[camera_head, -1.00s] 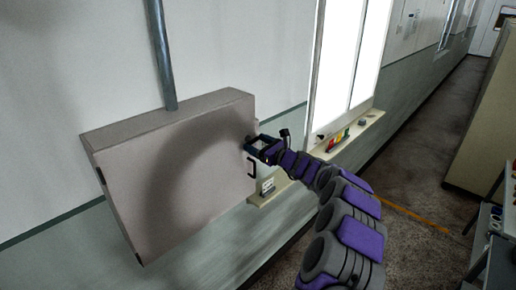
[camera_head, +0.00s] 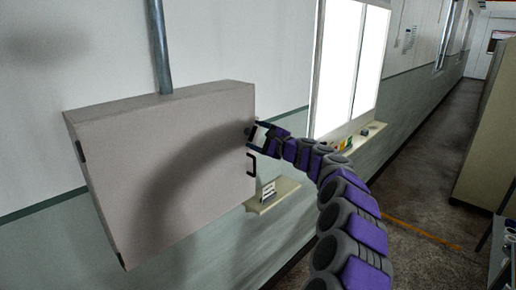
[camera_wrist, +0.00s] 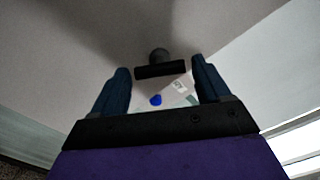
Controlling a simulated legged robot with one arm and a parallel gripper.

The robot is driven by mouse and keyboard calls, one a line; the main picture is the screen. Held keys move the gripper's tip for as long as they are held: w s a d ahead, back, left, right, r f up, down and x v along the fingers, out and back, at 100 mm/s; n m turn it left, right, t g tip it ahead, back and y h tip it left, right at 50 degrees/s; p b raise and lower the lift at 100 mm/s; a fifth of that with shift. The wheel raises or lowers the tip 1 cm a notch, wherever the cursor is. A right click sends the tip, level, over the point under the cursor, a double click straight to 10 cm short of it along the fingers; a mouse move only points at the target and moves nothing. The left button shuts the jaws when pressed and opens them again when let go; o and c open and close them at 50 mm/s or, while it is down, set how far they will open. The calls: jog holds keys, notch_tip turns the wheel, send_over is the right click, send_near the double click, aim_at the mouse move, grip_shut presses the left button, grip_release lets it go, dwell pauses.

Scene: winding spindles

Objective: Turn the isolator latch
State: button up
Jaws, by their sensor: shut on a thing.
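The isolator latch looks to be a dark crossbar (camera_wrist: 160,71) on a round boss (camera_wrist: 158,55), near the right edge of the grey wall box (camera_head: 170,165). My gripper (camera_head: 253,134) is at that edge, in front of the latch, which it mostly hides in the head view. In the wrist view, my gripper (camera_wrist: 163,78) has its blue fingers on either side of a pale, flat piece with a blue spot (camera_wrist: 172,92), and is shut on it. The crossbar lies just beyond this piece, between the fingertips. I cannot tell whether the piece touches the latch.
A conduit (camera_head: 160,50) rises from the box top. A small shelf (camera_head: 272,196) with an item on it is below right. A window sill (camera_head: 372,131) holds small coloured objects. The corridor floor is open at right.

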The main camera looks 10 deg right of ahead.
jog(key=n+b, duration=0.6)
jog(key=shift+f+b, duration=0.15)
jog(key=shift+b, duration=0.15)
jog(key=shift+n, duration=0.3)
jog(key=o, duration=1)
jog(key=shift+w, duration=0.1)
jog(key=v, duration=1.7)
jog(key=shift+d+p, duration=0.15)
jog(key=shift+p, duration=0.15)
